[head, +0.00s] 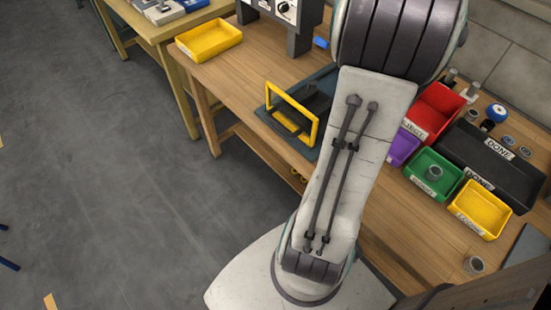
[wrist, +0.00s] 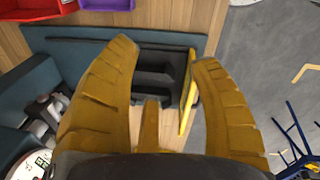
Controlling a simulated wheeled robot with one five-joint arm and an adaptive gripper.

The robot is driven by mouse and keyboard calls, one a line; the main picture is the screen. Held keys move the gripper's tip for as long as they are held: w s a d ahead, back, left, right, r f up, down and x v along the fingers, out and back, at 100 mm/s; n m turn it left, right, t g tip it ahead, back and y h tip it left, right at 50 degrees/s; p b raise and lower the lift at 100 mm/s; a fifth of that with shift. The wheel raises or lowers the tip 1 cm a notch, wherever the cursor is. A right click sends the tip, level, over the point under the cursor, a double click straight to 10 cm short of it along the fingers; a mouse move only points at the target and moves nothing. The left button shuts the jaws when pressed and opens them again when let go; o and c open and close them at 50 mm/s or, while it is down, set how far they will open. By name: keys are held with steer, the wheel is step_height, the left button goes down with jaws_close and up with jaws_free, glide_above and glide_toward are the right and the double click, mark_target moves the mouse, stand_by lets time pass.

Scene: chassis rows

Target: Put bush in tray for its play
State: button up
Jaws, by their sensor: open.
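My gripper (wrist: 165,57) is open and empty in the wrist view, with its fingers above a black fixture (wrist: 155,75) on a blue-grey mat. Its tips are hidden behind my arm in the head view. A grey ring-shaped bush (head: 433,173) is in the green tray (head: 418,181). Another grey bush-like part (head: 474,264) stands on the bench at the lower right. A red tray (head: 444,96) labelled as reject, a purple tray (head: 402,150) and a yellow labelled tray (head: 463,218) sit close by. The smaller labels are hard to read.
A yellow frame (head: 293,101) stands up at the fixture. A long black bin (head: 515,181) marked DONE lies right of the trays. A blue-topped part (head: 497,112) and several small rings stand behind it. An empty yellow tray (head: 209,52) is at the bench's far left.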

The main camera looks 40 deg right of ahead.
steer(key=w+a+r+m+t, duration=0.1)
steer(key=w+a, duration=0.1)
steer(key=a, duration=0.7)
steer(key=w+a+r+m, duration=0.1)
steer(key=w+a+r, duration=0.1)
steer(key=a, duration=0.7)
steer(key=s+a+f+m+t+y, duration=0.1)
steer(key=s+a, duration=0.4)
steer(key=a, duration=0.7)
steer(key=shift+s+a+f+m+t, duration=0.2)
steer(key=shift+f+m+t, duration=0.2)
steer(key=shift+f+m, duration=0.25)
steer(key=shift+d+r, duration=0.1)
steer(key=shift+d, duration=0.05)
